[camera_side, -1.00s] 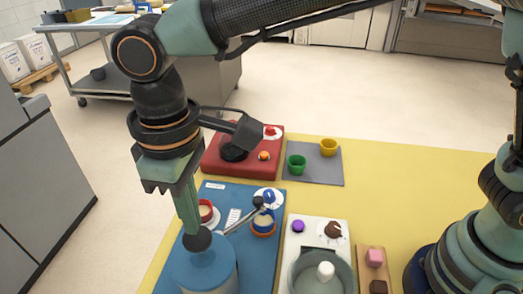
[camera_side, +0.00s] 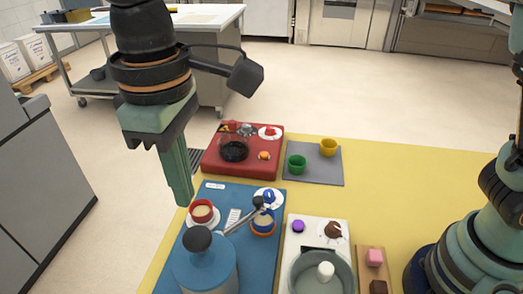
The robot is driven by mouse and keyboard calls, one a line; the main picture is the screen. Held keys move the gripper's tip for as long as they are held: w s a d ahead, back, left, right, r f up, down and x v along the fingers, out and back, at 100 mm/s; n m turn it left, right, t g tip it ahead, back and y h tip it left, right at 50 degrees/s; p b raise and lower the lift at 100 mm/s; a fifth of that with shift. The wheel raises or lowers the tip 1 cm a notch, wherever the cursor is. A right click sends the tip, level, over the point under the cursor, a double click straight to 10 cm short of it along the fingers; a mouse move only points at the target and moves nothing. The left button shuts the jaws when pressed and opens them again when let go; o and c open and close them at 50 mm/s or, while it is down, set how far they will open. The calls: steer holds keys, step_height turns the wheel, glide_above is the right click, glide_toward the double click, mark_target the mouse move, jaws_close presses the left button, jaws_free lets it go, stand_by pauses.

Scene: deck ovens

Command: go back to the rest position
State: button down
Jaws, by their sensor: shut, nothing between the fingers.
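My gripper (camera_side: 181,198) points down at the left of the view, with its fingers together and nothing between them. It is in the air, up and left of the black knob on a blue round device (camera_side: 205,268), and apart from it. The device stands on a blue board (camera_side: 261,252). The upper part of my arm is out of the frame.
A red box (camera_side: 210,164) with a black round part stands behind.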

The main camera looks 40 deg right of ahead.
steer(key=shift+r, duration=0.15)
steer(key=w+d+r+m+t+y, duration=0.1)
steer(key=w+d+m, duration=0.15)
steer(key=d, duration=0.65)
steer(key=w+d+r+m+t, duration=0.1)
steer(key=w+d+r+m, duration=0.15)
steer(key=d, duration=0.55)
steer(key=s+d+f+m+t, duration=0.1)
steer(key=s+d+f+m, duration=0.1)
steer(key=d, duration=0.7)
steer(key=s+d+f+m+t+h, duration=0.1)
steer(key=s+d+f+m+t, duration=0.1)
steer(key=d, duration=0.8)
steer(key=shift+s+f+t, duration=0.2)
steer(key=shift+f+t, duration=0.1)
steer(key=shift+f, duration=0.45)
